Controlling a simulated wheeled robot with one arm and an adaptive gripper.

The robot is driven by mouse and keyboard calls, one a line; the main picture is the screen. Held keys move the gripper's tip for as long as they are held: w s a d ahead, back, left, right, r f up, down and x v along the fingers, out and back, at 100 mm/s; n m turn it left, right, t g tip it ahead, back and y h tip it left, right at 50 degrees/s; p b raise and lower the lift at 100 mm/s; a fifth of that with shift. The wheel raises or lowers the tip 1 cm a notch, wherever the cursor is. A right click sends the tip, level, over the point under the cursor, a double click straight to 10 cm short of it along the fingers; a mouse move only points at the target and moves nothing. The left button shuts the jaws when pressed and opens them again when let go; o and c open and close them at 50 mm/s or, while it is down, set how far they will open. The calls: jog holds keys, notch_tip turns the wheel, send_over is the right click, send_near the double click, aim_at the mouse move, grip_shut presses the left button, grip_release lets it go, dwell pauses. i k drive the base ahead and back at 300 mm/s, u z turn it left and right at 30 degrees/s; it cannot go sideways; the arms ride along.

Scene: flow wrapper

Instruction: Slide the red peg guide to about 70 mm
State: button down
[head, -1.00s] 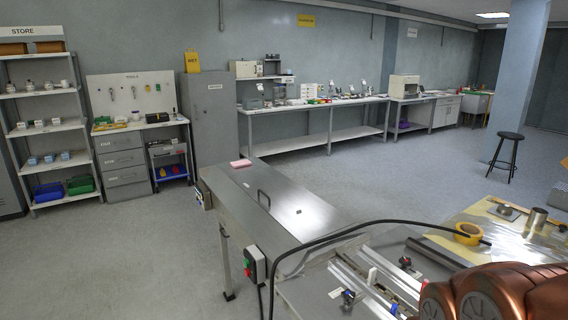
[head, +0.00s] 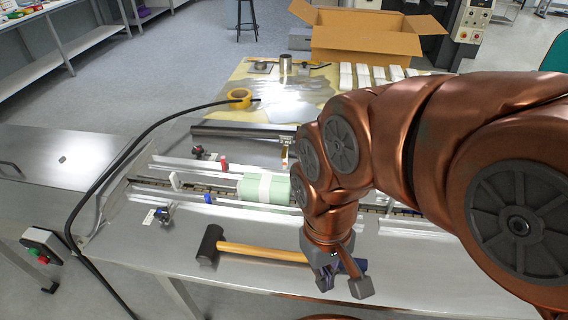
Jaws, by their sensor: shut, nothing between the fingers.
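A small red peg (head: 223,163) stands on the far guide rail (head: 190,165) of the machine, left of a pale green roll-shaped pack with a white band (head: 264,188). My gripper (head: 345,284) is over the front of the steel bench, right of the pack and nearer the camera, well apart from the red peg. It is shut and empty. A scale beside the red peg is too small to read. My arm hides the right part of the rails.
A hammer (head: 262,251) lies in front of the rails, its handle end close to my gripper. A blue peg (head: 207,198) is on the near rail. A black cable (head: 112,165) arches over the left side. Yellow tape (head: 239,95) and an open cardboard box (head: 365,38) are behind.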

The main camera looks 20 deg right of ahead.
aim_at(222, 168)
jog(key=z, duration=0.05)
jog(key=k, duration=1.25)
jog(key=u, duration=0.7)
jog(key=i, duration=0.7)
jog(key=u, duration=0.4)
jog(key=i, duration=0.95)
jog(key=z, duration=0.3)
